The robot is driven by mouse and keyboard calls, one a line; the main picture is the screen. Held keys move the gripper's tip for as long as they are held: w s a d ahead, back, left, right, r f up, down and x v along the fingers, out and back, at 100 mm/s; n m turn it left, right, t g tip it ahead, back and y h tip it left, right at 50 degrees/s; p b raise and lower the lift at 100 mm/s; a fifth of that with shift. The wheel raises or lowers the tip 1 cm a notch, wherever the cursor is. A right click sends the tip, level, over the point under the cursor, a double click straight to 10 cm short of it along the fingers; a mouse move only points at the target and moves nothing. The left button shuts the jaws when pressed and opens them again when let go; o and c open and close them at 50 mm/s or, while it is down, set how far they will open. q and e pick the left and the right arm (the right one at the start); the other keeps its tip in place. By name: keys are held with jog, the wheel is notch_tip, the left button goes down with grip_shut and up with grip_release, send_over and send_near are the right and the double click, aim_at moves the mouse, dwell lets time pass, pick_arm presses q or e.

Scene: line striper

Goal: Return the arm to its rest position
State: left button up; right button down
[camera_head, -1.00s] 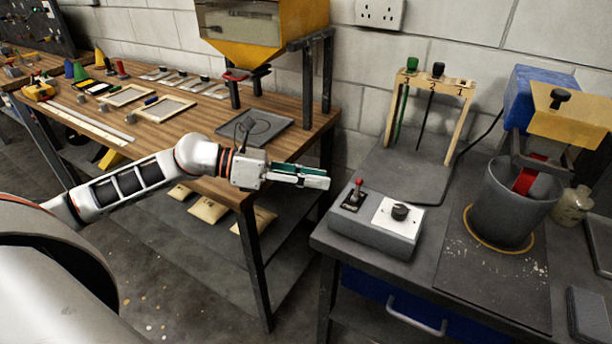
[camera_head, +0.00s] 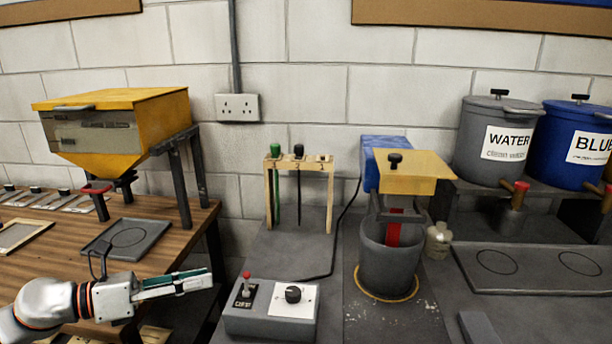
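My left arm comes in from the lower left in the head view. Its gripper (camera_head: 178,284) points right, in front of the wooden bench's right edge and left of the grey control box. Its fingers lie close together, seen from the side, and I cannot tell whether a narrow gap is between them. No object shows in it. My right gripper is not in view.
The control box (camera_head: 262,322) with a red-tipped lever and black knob stands close right of the gripper. Behind are a yellow hopper (camera_head: 150,125), a wooden rack (camera_head: 270,200), a grey mixing bucket (camera_head: 390,262) and a water container (camera_head: 492,140).

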pick_arm(q)
jog(key=s+a+f+n+t+y, duration=0.1)
jog(key=a+f+n+t+y, duration=0.45)
jog(key=n, duration=0.75)
jog(key=a+f+n+t+y, duration=0.2)
jog(key=n+t+y, duration=0.1)
jog(key=n+y, duration=0.8)
jog(key=s+a+f+n+g+y, duration=0.25)
jog(key=s+f+n+g, duration=0.85)
jog(key=s+f, duration=0.65)
jog(key=d+f+n+t+h, duration=0.3)
jog(key=d+f+h, duration=0.5)
jog(key=d+f, duration=0.4)
jog(key=d+t, duration=0.1)
jog(key=d, duration=0.2)
jog(key=shift+d, duration=0.15)
